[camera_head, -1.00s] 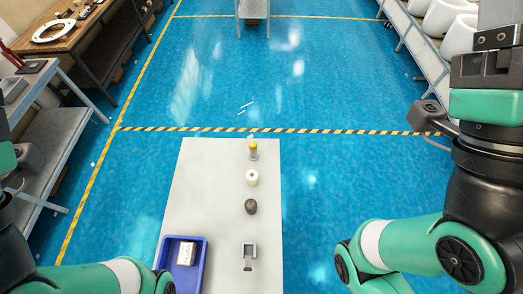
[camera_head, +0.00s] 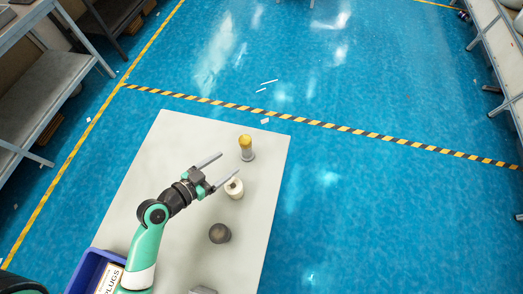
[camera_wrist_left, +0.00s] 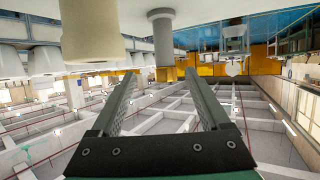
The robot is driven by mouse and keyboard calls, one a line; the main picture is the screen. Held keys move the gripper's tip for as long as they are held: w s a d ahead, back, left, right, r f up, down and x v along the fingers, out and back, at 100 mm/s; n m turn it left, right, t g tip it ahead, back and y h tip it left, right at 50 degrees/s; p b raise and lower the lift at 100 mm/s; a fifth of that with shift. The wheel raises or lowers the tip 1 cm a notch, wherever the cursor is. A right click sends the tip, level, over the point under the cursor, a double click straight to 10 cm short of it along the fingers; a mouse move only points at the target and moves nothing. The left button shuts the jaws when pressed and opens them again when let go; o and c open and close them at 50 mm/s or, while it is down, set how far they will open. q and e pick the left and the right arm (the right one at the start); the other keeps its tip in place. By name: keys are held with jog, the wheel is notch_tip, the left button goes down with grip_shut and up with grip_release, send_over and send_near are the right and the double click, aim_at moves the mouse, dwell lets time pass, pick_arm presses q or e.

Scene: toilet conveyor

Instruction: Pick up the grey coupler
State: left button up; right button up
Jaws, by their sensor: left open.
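A grey upright cylindrical piece with a yellow top (camera_head: 247,148) stands near the table's far end; its colour suits the grey coupler. A darker grey round piece (camera_head: 220,233) stands nearer, so I cannot be sure which is the coupler. My left gripper (camera_head: 230,162) is open and empty, its fingers pointing toward the yellow-topped piece, apart from it. In the left wrist view, which is upside down, that piece (camera_wrist_left: 162,45) appears beyond and between the fingertips (camera_wrist_left: 160,78). My right gripper is not in view.
A white cylinder (camera_head: 234,188) stands close beside the left gripper's nearer finger; it looms large in the wrist view (camera_wrist_left: 92,30). A blue bin (camera_head: 85,272) with a PLUGS label sits at the table's near left. A grey part (camera_head: 203,290) is cut off below. The table's far left is clear.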

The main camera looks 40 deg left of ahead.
aim_at(246, 148)
pick_arm(q)
jog(key=x, duration=0.7)
jog(key=b+x, duration=0.1)
jog(key=x, duration=0.3)
jog(key=shift+w+a+f, duration=0.15)
jog(key=shift+a+f, duration=0.25)
grip_shut()
